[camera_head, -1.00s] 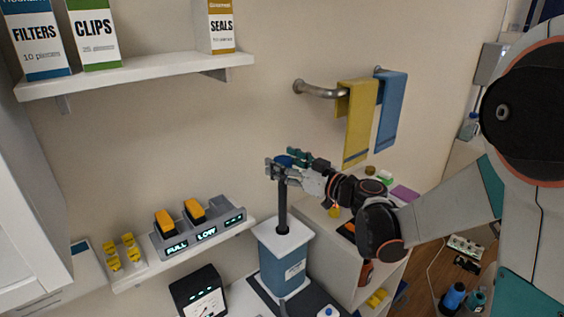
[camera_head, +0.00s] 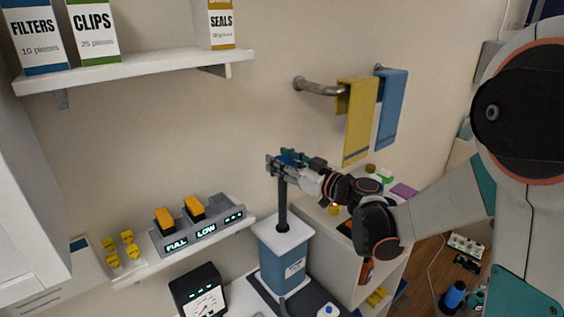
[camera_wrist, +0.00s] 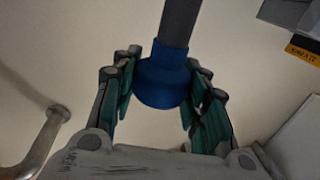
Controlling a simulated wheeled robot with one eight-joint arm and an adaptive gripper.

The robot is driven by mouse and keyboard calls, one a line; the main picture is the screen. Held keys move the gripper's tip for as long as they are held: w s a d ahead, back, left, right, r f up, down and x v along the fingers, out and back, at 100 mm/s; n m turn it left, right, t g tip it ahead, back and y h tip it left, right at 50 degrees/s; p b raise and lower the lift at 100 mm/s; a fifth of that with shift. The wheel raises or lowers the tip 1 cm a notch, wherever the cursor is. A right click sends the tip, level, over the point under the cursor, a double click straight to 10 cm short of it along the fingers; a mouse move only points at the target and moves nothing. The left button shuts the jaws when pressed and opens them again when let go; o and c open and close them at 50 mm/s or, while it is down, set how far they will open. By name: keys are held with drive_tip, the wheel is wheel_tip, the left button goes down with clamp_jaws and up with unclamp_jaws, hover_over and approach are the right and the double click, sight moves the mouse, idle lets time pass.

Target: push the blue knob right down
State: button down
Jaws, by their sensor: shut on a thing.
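The blue knob (camera_wrist: 163,82) tops a dark upright shaft (camera_head: 283,205) that rises from a blue and white pump-like box (camera_head: 285,262). In the head view my gripper (camera_head: 276,166) is at the shaft's top, and its fingers hide most of the knob. In the wrist view my gripper (camera_wrist: 160,85) has green-padded fingers on both sides of the knob, shut on it. The shaft stands well out of the box.
A shelf with a console (camera_head: 198,222) lit FULL and LOW is left of the box. A dial gauge (camera_head: 198,292) stands below it. A rail with yellow (camera_head: 360,120) and blue (camera_head: 391,108) towels is behind my arm. A white cabinet (camera_head: 335,225) stands right.

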sight(283, 227)
wheel_tip(283, 227, down, 19)
drive_tip(key=b, duration=1.4)
drive_tip(key=shift+r, duration=0.15)
drive_tip(key=shift+s+f, duration=0.15)
drive_tip(key=shift+f, duration=0.05)
drive_tip(key=c, duration=0.9)
unclamp_jaws()
drive_tip(key=shift+f, duration=0.15)
drive_tip(key=shift+d, duration=0.1)
